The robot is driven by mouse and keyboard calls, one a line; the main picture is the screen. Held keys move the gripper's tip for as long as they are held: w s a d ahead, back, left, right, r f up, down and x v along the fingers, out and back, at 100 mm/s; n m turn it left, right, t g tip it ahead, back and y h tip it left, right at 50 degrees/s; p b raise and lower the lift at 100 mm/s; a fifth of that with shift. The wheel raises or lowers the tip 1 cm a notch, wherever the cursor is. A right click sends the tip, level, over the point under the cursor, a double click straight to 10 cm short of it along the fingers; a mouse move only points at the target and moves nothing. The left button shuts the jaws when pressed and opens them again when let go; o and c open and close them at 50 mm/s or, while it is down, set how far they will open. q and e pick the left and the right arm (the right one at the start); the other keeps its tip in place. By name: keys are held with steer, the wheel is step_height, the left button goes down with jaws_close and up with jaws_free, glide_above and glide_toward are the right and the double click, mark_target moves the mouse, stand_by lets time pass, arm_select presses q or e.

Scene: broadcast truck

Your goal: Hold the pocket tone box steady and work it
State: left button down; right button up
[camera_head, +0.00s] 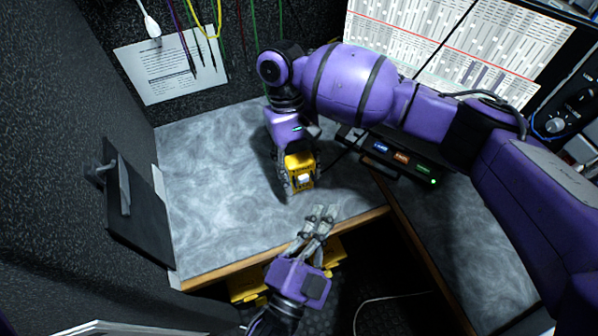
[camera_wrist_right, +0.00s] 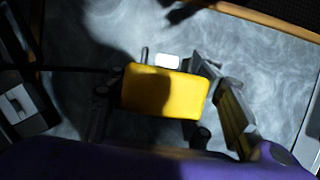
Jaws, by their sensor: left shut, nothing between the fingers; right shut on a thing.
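The pocket tone box (camera_head: 299,163) is a small yellow box with a pale square part on the face toward the desk's front edge. In the right wrist view the yellow box (camera_wrist_right: 165,92) lies between the fingers, with a white part (camera_wrist_right: 167,61) beyond it. My right gripper (camera_head: 296,178) is shut on the box at the desk. Whether the box touches the desktop I cannot tell. My left gripper (camera_head: 322,212) is shut and empty at the desk's front edge, below and right of the box and apart from it. The right fingers are partly hidden in the head view.
The grey desktop (camera_head: 210,190) is clear to the left of the box. A black panel with lit buttons (camera_head: 400,157) stands right of it. A printed sheet (camera_head: 172,72) and hanging cables are at the back. A clipboard-like black plate (camera_head: 135,205) is on the left wall. Yellow cases (camera_head: 250,285) sit below the desk.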

steer(key=o, duration=1.4)
steer(key=shift+c, duration=0.2)
steer(key=v, duration=1.2)
steer(key=shift+w, duration=0.1)
